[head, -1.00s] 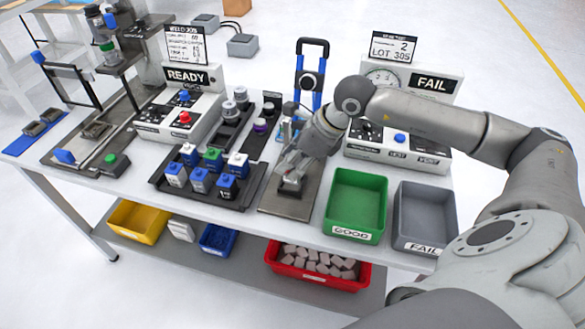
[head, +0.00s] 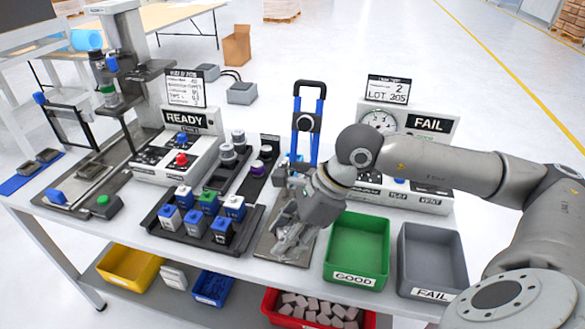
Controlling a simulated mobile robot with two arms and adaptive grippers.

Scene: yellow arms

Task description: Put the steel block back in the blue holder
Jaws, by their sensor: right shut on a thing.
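My right gripper (head: 290,243) reaches down over the front of the flat steel plate (head: 267,243) in the middle of the table. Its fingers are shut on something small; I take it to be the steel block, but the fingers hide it. A light-blue part (head: 291,159), possibly the blue holder, shows just behind my right wrist, at the foot of a blue-framed lever stand (head: 307,122). Most of that part is hidden by the wrist. My left gripper is not in view.
A black tray of blue, white and green-topped blocks (head: 203,216) stands left of the plate. The green GOOD bin (head: 358,247) and grey FAIL bin (head: 432,259) stand to its right. The READY box (head: 187,125) and the FAIL gauge box (head: 432,124) stand behind.

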